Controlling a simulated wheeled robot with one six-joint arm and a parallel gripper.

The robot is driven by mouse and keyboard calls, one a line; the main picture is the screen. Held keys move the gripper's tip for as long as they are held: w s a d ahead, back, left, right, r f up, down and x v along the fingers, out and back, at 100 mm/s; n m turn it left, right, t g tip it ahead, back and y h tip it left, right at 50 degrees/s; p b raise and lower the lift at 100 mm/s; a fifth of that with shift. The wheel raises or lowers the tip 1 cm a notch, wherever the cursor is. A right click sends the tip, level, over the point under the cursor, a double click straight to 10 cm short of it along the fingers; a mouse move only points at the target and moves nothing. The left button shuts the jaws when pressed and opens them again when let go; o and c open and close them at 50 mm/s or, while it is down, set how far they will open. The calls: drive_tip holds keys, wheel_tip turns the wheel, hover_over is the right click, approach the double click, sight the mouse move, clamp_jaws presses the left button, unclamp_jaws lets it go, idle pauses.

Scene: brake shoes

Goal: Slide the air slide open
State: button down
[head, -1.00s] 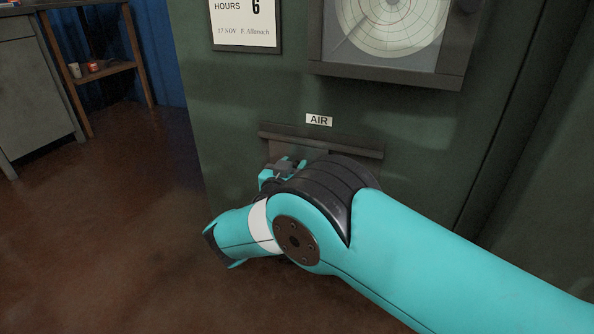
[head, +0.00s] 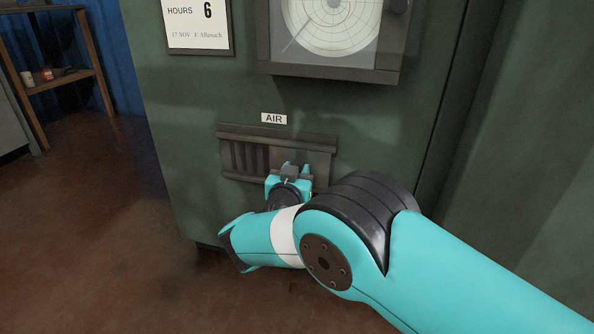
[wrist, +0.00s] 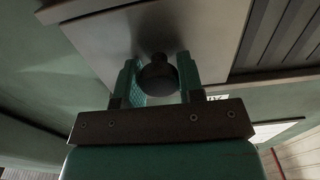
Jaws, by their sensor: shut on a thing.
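The air slide (head: 312,157) is a dark plate in a railed frame under the white AIR label (head: 274,118) on the green cabinet. It sits at the right part of the frame, and dark vertical slots (head: 244,157) show uncovered at the left. My gripper (head: 294,172) is at the slide's lower front. In the wrist view my gripper (wrist: 160,80) has its two teal fingers on either side of a round dark knob (wrist: 158,74) on the slide plate (wrist: 185,30), shut on it. Slots (wrist: 285,35) also show beside the plate there. The knob is mostly hidden in the head view.
A chart recorder (head: 332,40) juts from the cabinet (head: 190,90) above the slide. A card reading HOURS 6 (head: 198,24) hangs to its left. A wooden shelf (head: 60,80) stands far left. The brown floor (head: 90,230) at left is clear.

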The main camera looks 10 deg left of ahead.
drive_tip(key=shift+d, duration=0.2)
drive_tip(key=c, duration=0.8)
unclamp_jaws()
drive_tip(key=shift+s, duration=0.1)
drive_tip(key=shift+s+a+r, duration=0.1)
drive_tip(key=shift+s, duration=0.1)
drive_tip(key=s+b, duration=0.4)
drive_tip(key=s, duration=0.1)
drive_tip(key=s+b, duration=0.5)
drive_tip(key=s, duration=0.1)
drive_tip(key=s+a+b, duration=0.1)
drive_tip(key=s+b, duration=0.4)
drive_tip(key=shift+s+a, duration=0.1)
drive_tip(key=shift+s, duration=0.3)
